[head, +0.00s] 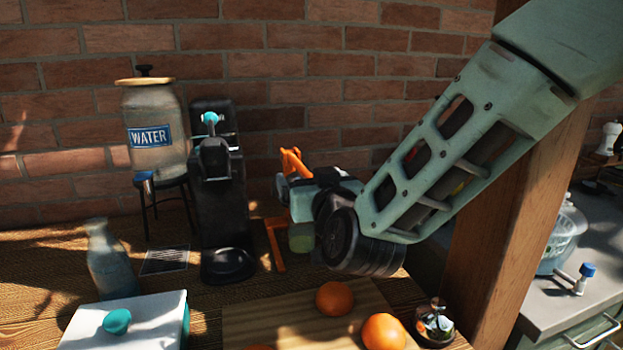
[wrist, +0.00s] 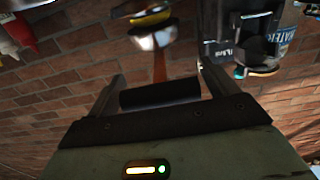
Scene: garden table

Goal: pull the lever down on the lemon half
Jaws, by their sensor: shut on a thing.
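The orange press (head: 278,246) stands on the wooden table, its orange upper part (head: 293,162) showing above my gripper (head: 296,192). In the wrist view, a black bar-shaped lever handle (wrist: 160,93) lies between the two fingers of my gripper (wrist: 158,82), which is shut on it. An orange arm (wrist: 160,66) runs from near the handle to a metal cup (wrist: 154,41). A yellow piece (wrist: 151,18), which looks like the lemon half, shows at that cup. In the head view my arm and gripper hide the handle and the lemon.
A black machine (head: 215,205) with a teal knob stands close left of the press. A water jar (head: 155,130), a bottle (head: 108,262) and a white box (head: 125,322) are further left. Oranges (head: 334,298) lie on a board in front. A wooden post (head: 505,220) rises at right.

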